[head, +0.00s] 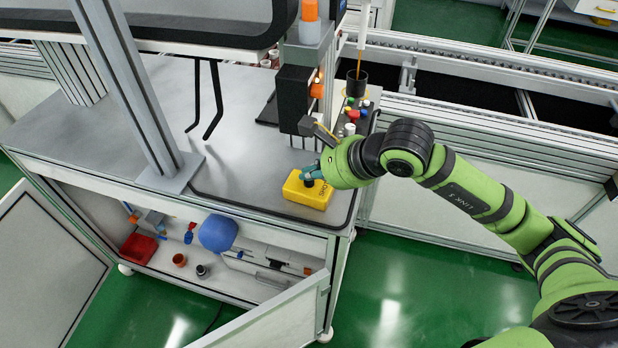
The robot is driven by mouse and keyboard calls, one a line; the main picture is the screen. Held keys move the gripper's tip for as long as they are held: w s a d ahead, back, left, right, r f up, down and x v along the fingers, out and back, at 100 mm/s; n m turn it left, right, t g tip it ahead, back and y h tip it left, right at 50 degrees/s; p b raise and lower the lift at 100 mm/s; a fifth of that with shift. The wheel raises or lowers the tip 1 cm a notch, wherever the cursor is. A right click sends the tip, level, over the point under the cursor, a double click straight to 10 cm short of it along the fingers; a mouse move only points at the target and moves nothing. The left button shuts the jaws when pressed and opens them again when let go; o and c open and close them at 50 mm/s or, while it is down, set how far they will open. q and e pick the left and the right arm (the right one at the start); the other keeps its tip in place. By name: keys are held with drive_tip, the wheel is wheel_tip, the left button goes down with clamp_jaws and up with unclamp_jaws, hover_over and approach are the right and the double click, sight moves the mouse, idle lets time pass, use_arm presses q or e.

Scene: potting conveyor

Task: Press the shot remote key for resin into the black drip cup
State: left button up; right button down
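The shot remote is a yellow box (309,190) with dark lettering, lying on the grey bench top near its front right corner. My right gripper (310,175) is right over the box, its teal fingers pointing down at the upper part. The fingers hide the key, so I cannot tell whether they touch or press it. Whether the fingers are open or shut is unclear. The black drip cup (357,84) stands farther back at the bench's right edge. A thin amber strand (359,62) shows between a pale nozzle and the cup. My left gripper is out of view.
A dark upright unit (293,100) stands behind the gripper. A conveyor (480,80) runs behind at the right. The open shelf below holds a blue round object (217,233) and a red tray (138,248).

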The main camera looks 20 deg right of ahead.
sight(312, 186)
drive_tip(key=shift+r, duration=0.5)
drive_tip(key=shift+r+p, duration=1.45)
drive_tip(key=shift+r, duration=1.1)
drive_tip(key=shift+s+f, duration=0.1)
drive_tip(key=shift+f, duration=0.05)
